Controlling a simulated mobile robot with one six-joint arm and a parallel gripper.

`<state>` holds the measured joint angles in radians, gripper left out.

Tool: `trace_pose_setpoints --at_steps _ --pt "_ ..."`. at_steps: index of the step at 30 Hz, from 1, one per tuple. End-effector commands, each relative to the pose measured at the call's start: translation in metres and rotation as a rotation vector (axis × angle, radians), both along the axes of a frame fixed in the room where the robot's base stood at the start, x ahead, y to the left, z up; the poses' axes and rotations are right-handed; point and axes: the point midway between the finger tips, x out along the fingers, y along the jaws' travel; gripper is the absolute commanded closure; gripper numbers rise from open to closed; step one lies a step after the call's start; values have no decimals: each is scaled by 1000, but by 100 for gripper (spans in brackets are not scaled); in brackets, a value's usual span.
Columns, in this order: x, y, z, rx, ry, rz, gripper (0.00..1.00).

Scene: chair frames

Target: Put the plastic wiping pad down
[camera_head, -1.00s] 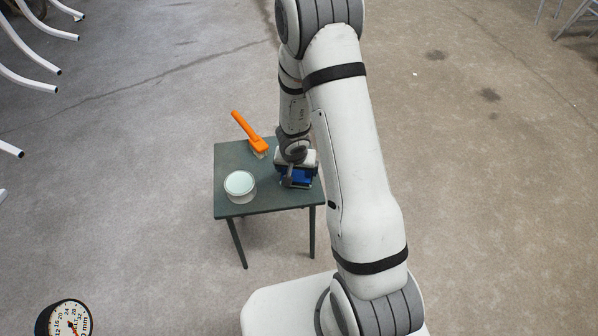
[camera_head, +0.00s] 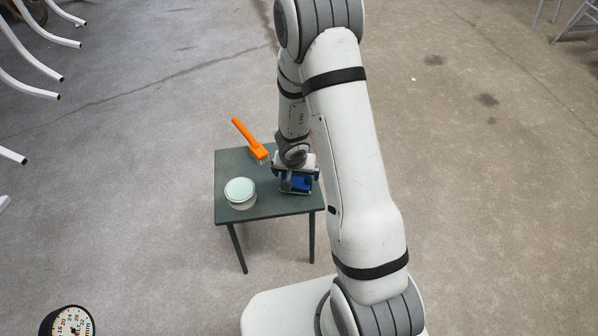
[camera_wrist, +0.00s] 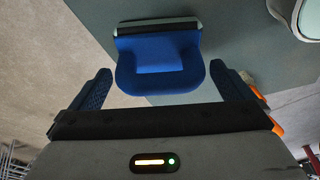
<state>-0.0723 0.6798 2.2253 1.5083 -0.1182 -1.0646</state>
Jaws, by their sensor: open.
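The wiping pad (camera_head: 297,183) is blue with a thin grey base and rests on the dark green table (camera_head: 232,165), near its right side. In the wrist view the pad (camera_wrist: 160,62) shows its blue raised handle part, with the grey base along its far edge. My gripper (camera_wrist: 160,84) is open. Its two blue fingers stand on either side of the pad with a gap at each side. In the head view my gripper (camera_head: 294,174) is just over the pad and hides part of it.
A round white-lidded container (camera_head: 240,190) stands at the table's front left. An orange-handled brush (camera_head: 250,139) lies near the back edge. Free tabletop lies between them at the left. White curved chair frames (camera_head: 28,85) stand at the far left. A dial gauge (camera_head: 70,322) is at bottom left.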

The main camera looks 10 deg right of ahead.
Motion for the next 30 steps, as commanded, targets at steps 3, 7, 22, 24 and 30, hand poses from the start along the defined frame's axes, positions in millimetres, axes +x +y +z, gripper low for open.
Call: trace_pose_setpoints --at_steps 3,7,22,24,30 --pt "-4 2 25 0 -1 1 0" --pt "-10 4 48 0 0 0 0" --pt "-22 16 114 24 -22 17 0" --pt "-17 23 132 62 -53 42 0" --pt "-20 54 219 215 -139 185 0"
